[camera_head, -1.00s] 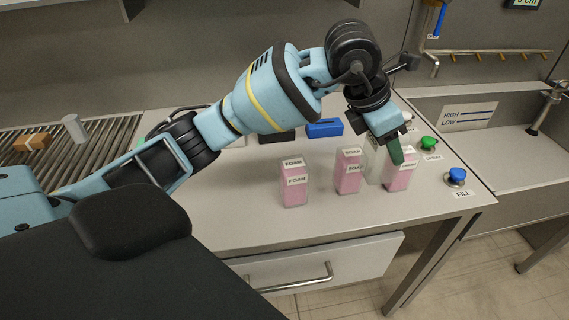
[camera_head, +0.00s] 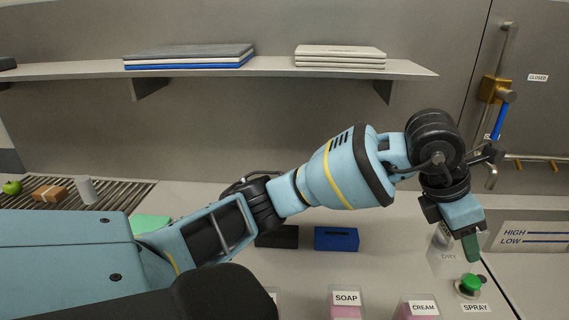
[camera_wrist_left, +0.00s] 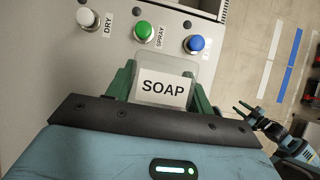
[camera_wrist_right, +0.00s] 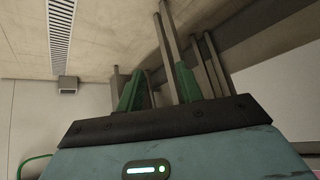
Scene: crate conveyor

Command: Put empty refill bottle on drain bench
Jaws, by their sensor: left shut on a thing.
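My left gripper (camera_head: 462,238) is shut on a clear bottle (camera_wrist_left: 166,71) with a white SOAP label, seen between its green fingers in the left wrist view. No pink liquid shows in the visible part. In the head view the bottle (camera_head: 443,263) is faint beside the finger, over the bench's right part. I cannot tell if it touches the bench. No surface is marked as the drain bench. My right gripper (camera_wrist_right: 160,90) is open and empty in the right wrist view, with its fingers apart; it is outside the head view.
Pink bottles labelled SOAP (camera_head: 347,300) and CREAM (camera_head: 420,308) stand at the front. A blue box (camera_head: 336,239) and black box (camera_head: 277,237) stand behind. A green button (camera_head: 471,282) is near the right edge. A roller conveyor (camera_head: 118,196) is left; a shelf (camera_head: 270,68) is above.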

